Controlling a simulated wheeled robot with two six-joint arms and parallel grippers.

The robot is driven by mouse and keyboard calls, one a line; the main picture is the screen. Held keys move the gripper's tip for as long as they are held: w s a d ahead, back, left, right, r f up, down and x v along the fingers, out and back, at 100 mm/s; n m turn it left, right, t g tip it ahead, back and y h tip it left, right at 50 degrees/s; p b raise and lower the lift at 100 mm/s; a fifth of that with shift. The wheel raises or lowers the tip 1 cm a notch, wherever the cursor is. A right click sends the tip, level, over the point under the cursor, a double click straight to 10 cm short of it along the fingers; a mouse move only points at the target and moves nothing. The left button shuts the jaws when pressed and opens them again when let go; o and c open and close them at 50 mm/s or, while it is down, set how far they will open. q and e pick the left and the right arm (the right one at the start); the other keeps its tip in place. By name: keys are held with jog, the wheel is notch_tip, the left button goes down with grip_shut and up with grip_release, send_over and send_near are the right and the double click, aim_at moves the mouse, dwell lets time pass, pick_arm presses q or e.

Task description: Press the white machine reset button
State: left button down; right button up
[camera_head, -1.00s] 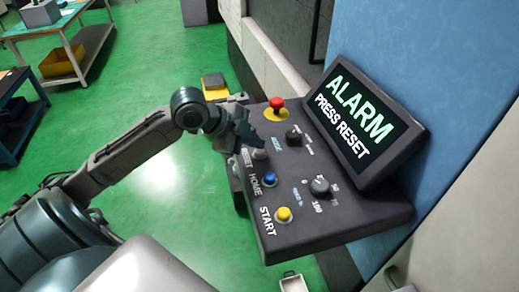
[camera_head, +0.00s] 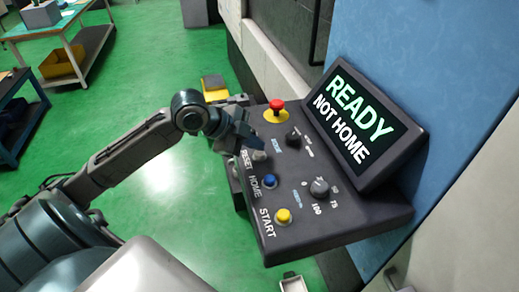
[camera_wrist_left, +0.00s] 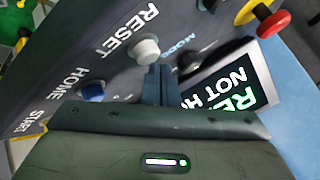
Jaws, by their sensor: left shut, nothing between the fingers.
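The white reset button (camera_head: 259,155) sits on the dark control panel (camera_head: 335,225), beside the RESET label. In the left wrist view the white button (camera_wrist_left: 145,50) stands just beyond my left fingertips. My left gripper (camera_head: 252,143) is shut and empty, close to the button; it also shows in the left wrist view (camera_wrist_left: 160,72). I cannot tell from these frames whether the fingertips touch the button. The screen (camera_head: 357,120) reads READY, NOT HOME. My right gripper is not in view.
The panel also bears a blue HOME button (camera_head: 269,181), a yellow START button (camera_head: 283,215), a red emergency stop (camera_head: 277,107), a mode knob (camera_head: 293,137) and a dial (camera_head: 319,187). A blue machine wall (camera_head: 440,60) stands behind the screen. Green floor lies left.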

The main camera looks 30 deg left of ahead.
aim_at(255, 153)
pick_arm(q)
jog(key=shift+r+p, duration=0.3)
jog(key=shift+r, duration=0.2)
notch_tip(255, 153, up, 5)
jog(key=p, duration=0.4)
jog(key=shift+p, duration=0.35)
dwell(0.5)
